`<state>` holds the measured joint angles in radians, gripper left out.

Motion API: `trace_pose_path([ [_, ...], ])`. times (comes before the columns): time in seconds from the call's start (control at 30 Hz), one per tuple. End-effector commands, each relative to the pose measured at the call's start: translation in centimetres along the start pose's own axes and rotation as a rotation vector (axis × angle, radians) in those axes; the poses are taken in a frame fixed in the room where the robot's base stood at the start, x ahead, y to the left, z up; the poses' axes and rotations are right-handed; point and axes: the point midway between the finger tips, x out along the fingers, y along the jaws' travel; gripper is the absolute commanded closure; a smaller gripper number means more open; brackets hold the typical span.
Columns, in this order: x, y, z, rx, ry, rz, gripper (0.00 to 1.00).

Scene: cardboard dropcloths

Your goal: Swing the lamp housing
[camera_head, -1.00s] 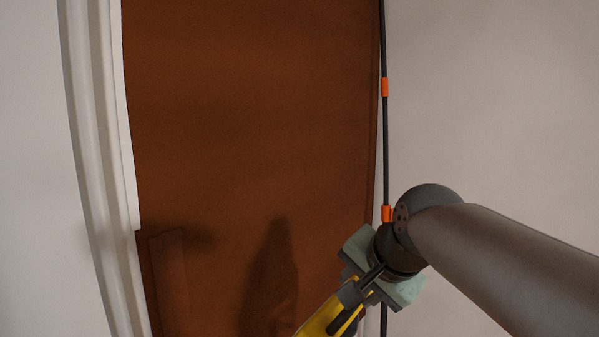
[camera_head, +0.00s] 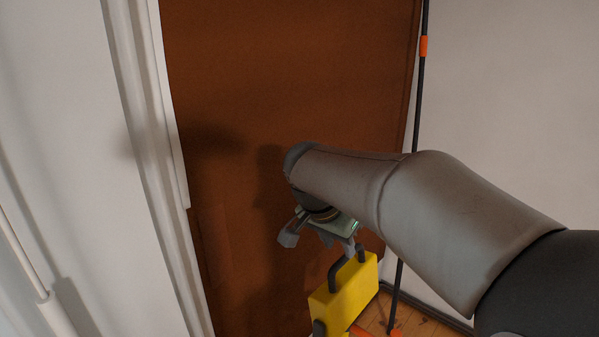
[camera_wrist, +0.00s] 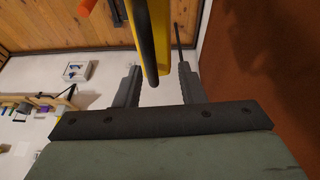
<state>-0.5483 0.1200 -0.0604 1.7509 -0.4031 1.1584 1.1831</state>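The lamp housing (camera_head: 345,292) is a yellow box with a black handle, low in the middle of the head view. Its yellow side (camera_wrist: 161,24) and a black bar (camera_wrist: 148,48) show at the top of the wrist view. My gripper (camera_head: 320,248) is just above the lamp in the head view, and my arm hides part of it. In the wrist view the fingers of my gripper (camera_wrist: 158,72) are apart, with the black bar between them and space visible on both sides. I cannot tell whether the bar touches a finger. The lamp's lower part is cut off.
A brown sheet (camera_head: 290,70) covers the wall behind the lamp. A black pole (camera_head: 416,110) with an orange clip (camera_head: 423,46) stands to the right. White trim (camera_head: 165,170) runs down the left. Wooden floor (camera_head: 374,315) shows below.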

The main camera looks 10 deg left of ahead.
Motion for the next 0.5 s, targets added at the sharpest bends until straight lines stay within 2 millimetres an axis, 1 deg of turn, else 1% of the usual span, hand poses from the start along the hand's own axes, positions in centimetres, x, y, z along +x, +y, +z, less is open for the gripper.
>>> trace_pose_path([
  [0.27, -5.0, 0.0, 0.1, 0.003, 0.0, -0.004, 0.64],
  [0.5, -9.8, 0.0, 0.1, 0.001, 0.0, -0.005, 0.64],
])
